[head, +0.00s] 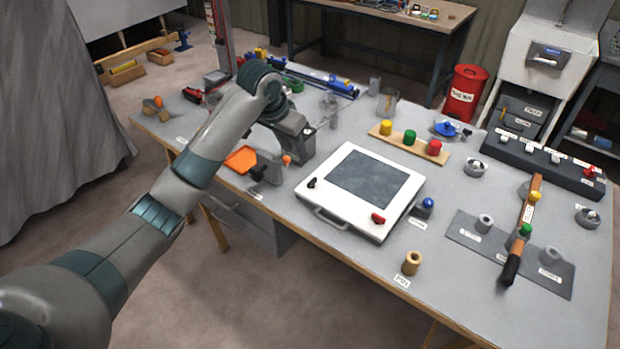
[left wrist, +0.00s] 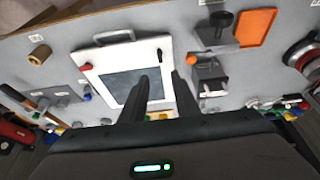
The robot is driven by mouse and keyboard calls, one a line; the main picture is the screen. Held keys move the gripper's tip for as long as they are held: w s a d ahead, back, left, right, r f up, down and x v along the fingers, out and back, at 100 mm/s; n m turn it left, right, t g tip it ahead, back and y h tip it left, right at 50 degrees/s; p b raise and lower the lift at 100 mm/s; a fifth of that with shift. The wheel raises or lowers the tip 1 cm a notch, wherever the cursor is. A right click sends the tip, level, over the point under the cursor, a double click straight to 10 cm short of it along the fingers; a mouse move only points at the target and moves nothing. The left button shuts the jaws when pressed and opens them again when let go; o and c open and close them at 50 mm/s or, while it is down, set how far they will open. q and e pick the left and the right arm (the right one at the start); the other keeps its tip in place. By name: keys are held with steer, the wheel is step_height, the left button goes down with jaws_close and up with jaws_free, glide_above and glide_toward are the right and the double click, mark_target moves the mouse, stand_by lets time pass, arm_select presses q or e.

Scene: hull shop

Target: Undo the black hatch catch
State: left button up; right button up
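The hatch is a white square panel (head: 399,187) with a dark window, lying on the bench. Its black catch (head: 312,183) sits on the left side near the front. A red catch (head: 378,218) sits near the front right corner. In the left wrist view the hatch (left wrist: 93,76) appears turned around, with the black catch (left wrist: 159,53) beyond the fingertips. My left gripper (left wrist: 160,76) is open, with nothing between its fingers. It points down over the hatch side that bears the black catch, apart from it. In the head view its fingers are not clearly visible. My right gripper is not in view.
A grey box stands just left of the hatch. An orange tray (head: 240,159) and a grey block with a black knob (head: 258,172) lie further left. A blue-knobbed item (head: 427,205) stands right of the hatch. A board with coloured pegs (head: 408,142) lies behind.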

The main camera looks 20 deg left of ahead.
mark_target(311, 181)
arm_select(q)
steer(key=shift+f, duration=0.1)
steer(key=p+x, duration=0.3)
steer(key=x, duration=1.4)
steer(key=shift+f+p, duration=0.2)
steer(key=shift+p, duration=0.2)
jaws_close()
